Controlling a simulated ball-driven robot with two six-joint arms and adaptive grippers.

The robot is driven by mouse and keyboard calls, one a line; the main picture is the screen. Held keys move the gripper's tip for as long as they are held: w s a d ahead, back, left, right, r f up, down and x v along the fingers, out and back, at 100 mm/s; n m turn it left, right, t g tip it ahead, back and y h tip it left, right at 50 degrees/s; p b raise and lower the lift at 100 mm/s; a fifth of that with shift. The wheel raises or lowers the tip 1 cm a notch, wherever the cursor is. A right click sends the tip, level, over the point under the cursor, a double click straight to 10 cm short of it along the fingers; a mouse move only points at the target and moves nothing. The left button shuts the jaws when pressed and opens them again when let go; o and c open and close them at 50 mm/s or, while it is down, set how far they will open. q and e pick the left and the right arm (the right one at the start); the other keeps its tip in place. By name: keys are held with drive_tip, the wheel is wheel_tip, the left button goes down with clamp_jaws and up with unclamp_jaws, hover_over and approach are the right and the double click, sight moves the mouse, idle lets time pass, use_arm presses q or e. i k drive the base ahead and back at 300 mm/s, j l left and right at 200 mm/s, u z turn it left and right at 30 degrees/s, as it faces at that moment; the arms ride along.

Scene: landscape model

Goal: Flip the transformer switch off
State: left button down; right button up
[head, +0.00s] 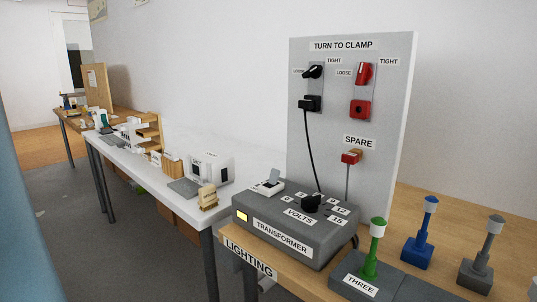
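The transformer (322,246) is a dark grey box labelled TRANSFORMER on the wooden table marked LIGHTING. Its switch (272,178) is a light grey lever on a white plate at the left of the box's top. The lever stands tilted up. A small yellow lamp (241,216) on the box's front looks lit. A black knob (311,203) sits in the VOLTS dial on the right of the top. Neither of my grippers is in view.
A grey upright panel (385,150) with black and red clamp knobs stands behind the transformer; a black cable hangs from it. Green (374,250), blue (420,240) and grey (481,260) lamp posts stand to the right. A white table (130,167) with small models runs off left.

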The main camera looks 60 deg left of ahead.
sight(274, 175)
drive_tip(key=k+j, duration=0.1)
drive_tip(key=j, duration=0.95)
drive_tip(key=k+j, duration=0.15)
drive_tip(key=j, duration=0.9)
drive_tip(key=k+j, duration=0.15)
drive_tip(key=j, duration=0.35)
drive_tip(key=z, duration=0.05)
